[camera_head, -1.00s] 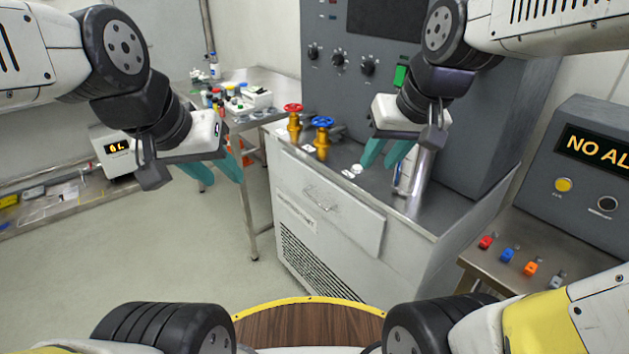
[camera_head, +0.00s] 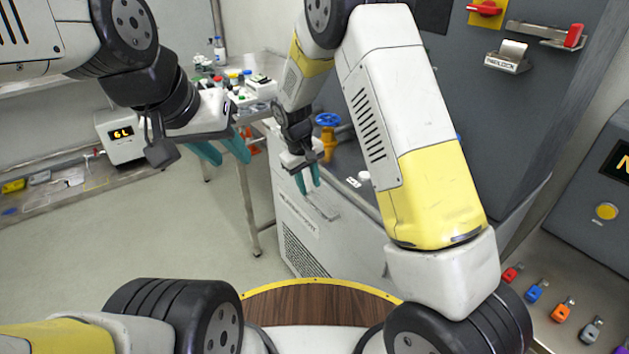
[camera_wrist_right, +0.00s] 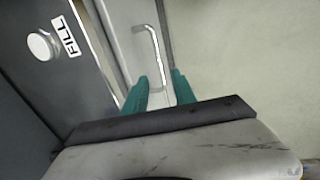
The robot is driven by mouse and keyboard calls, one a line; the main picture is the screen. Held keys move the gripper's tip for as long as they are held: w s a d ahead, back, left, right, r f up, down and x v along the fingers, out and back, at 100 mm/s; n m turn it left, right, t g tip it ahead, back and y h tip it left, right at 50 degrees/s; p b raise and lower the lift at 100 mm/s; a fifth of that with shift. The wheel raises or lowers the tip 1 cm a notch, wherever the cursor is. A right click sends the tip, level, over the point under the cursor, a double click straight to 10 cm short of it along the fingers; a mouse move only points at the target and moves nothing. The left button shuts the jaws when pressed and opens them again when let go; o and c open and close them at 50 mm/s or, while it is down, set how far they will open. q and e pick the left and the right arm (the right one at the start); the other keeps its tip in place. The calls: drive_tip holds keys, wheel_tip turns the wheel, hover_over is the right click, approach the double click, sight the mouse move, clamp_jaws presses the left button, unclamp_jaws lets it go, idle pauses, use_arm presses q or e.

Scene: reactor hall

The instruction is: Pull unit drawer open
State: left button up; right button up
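The unit drawer (camera_head: 335,213) is a pale front below the steel worktop, partly hidden by my right arm. It looks shut. Its metal bar handle (camera_wrist_right: 154,52) shows clearly in the right wrist view. My right gripper (camera_head: 309,189) is in front of the drawer, pointing down. In the right wrist view its teal fingers (camera_wrist_right: 160,78) are apart, and the near end of the handle shows between their tips. I cannot tell whether they touch it. My left gripper (camera_head: 236,163) is open and empty, in the air left of the unit.
A side table (camera_head: 262,68) with bottles and small items is behind. The floor (camera_head: 150,240) left of the unit is clear.

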sight(314, 205)
drive_tip(key=f, duration=0.5)
drive_tip(key=w+d+f, duration=0.1)
drive_tip(key=f, duration=0.1)
drive_tip(key=shift+f, duration=0.4)
clamp_jaws()
drive_tip(key=shift+d, duration=0.1)
idle(1.0)
